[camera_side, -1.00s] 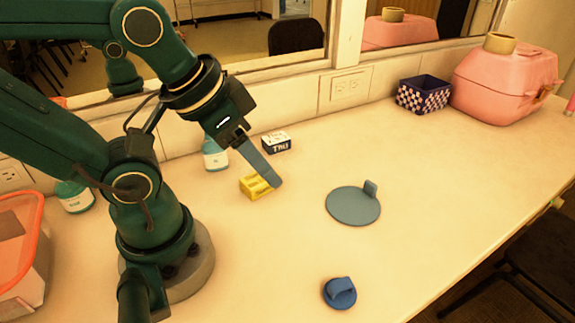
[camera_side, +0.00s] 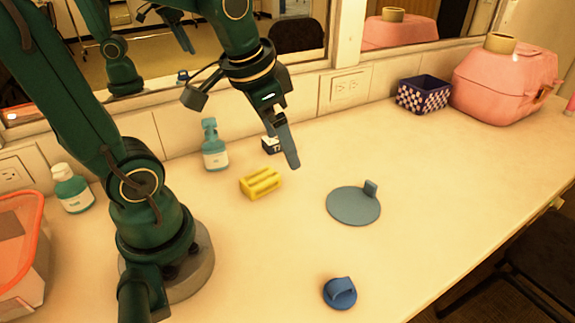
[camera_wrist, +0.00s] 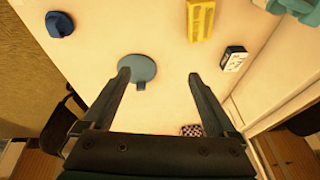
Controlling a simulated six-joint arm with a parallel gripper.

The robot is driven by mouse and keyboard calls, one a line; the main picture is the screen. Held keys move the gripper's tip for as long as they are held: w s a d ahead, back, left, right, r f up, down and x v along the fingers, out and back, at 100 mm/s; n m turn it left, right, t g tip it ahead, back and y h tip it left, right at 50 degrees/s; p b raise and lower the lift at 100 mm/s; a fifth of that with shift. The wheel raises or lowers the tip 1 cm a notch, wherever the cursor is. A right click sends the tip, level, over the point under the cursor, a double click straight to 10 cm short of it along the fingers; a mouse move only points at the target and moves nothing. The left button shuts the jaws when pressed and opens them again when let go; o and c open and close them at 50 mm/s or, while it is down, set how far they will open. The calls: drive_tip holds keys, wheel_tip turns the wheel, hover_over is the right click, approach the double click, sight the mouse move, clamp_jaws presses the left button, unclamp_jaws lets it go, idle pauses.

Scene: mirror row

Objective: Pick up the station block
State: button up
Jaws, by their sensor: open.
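A small dark block with a white lettered face (camera_side: 268,146), which looks like the station block, stands near the wall behind my gripper in the side view and is partly hidden by it. In the wrist view the lettered block (camera_wrist: 234,58) lies right of the right finger, outside the jaws. My gripper (camera_side: 296,165) is open and empty, above the counter. Both fingers of my gripper (camera_wrist: 158,74) show apart in the wrist view. A yellow slotted block (camera_side: 260,183) lies on the counter to the lettered block's front left.
A grey disc with a tab (camera_side: 353,207) and a blue knobbed piece (camera_side: 340,293) lie on the counter. Teal bottles (camera_side: 214,150) stand by the mirror wall. A checkered box (camera_side: 423,95) and pink case (camera_side: 505,85) are at the back right.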

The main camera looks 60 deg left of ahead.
sight(260, 177)
drive_tip(key=a+f+n+g, duration=0.1)
drive_tip(key=a+f, duration=0.1)
drive_tip(key=a, duration=0.1)
drive_tip(key=a+f+n+g, duration=0.1)
drive_tip(key=a+f, duration=0.2)
drive_tip(key=a+f+g, duration=0.1)
drive_tip(key=a+f, duration=0.2)
drive_tip(key=shift+w+n+g+h, duration=0.1)
drive_tip(key=shift+n+g+h, duration=0.3)
drive_tip(key=shift+a+f, duration=0.1)
drive_tip(key=shift+f, duration=2.55)
clamp_jaws()
